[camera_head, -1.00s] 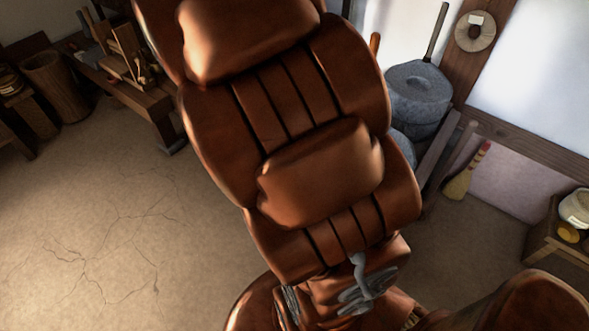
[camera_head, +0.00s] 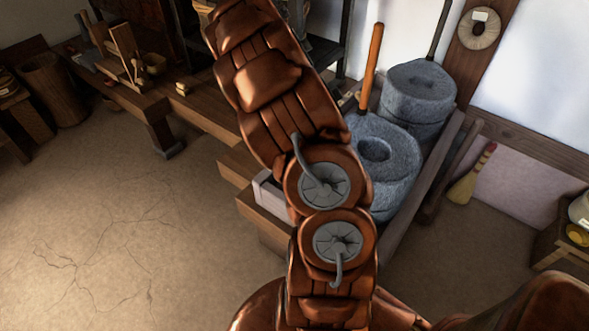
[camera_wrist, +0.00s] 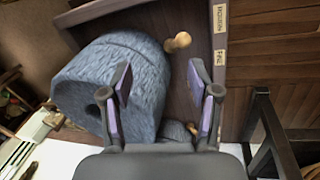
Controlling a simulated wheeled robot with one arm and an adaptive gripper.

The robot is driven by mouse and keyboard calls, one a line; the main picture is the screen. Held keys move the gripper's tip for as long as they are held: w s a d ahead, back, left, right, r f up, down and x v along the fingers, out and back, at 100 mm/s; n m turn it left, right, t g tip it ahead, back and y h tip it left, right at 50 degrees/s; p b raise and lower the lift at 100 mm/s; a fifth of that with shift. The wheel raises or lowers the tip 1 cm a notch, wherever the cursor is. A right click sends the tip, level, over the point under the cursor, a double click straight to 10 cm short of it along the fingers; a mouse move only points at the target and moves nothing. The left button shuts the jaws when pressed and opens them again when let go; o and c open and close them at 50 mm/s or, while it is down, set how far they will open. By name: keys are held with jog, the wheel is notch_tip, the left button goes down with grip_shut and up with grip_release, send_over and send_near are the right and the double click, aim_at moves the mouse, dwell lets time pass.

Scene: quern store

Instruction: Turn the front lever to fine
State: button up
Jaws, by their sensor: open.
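In the wrist view, a pale wooden knob (camera_wrist: 178,42) stands out from a dark wooden panel, beyond my fingertips; it looks like the end of a lever. To its right, a strip carries small labels; the lower label (camera_wrist: 219,57) appears to read FINE, the upper one (camera_wrist: 220,18) is hard to read. The knob is nearer the upper label in height. My gripper (camera_wrist: 159,75) is open and empty, its purple-padded fingers apart and not touching the knob. A grey stone quern (camera_wrist: 115,75) lies left of and behind the left finger. In the head view my arm hides the gripper.
In the head view, the front quern (camera_head: 392,160) with an upright wooden handle (camera_head: 371,65) stands close to my arm, a second quern (camera_head: 420,90) behind it. A long bench (camera_head: 205,110) is at left, a broom (camera_head: 470,178) at right. The left floor is clear.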

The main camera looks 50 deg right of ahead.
jog(key=d+f+m, duration=0.1)
jog(key=f, duration=0.2)
jog(key=w+d+f+m+b, duration=0.1)
jog(key=d+f, duration=0.1)
jog(key=f, duration=0.2)
jog(key=d+f+m+y+b, duration=0.1)
jog(key=d+f, duration=0.1)
jog(key=f, duration=0.2)
jog(key=shift+w+d+f, duration=0.15)
jog(key=shift+w+d, duration=0.1)
jog(key=shift+w, duration=0.1)
jog(key=shift+x, duration=3.85)
jog(key=shift+w+a, duration=0.1)
jog(key=shift+w, duration=0.05)
grip_shut()
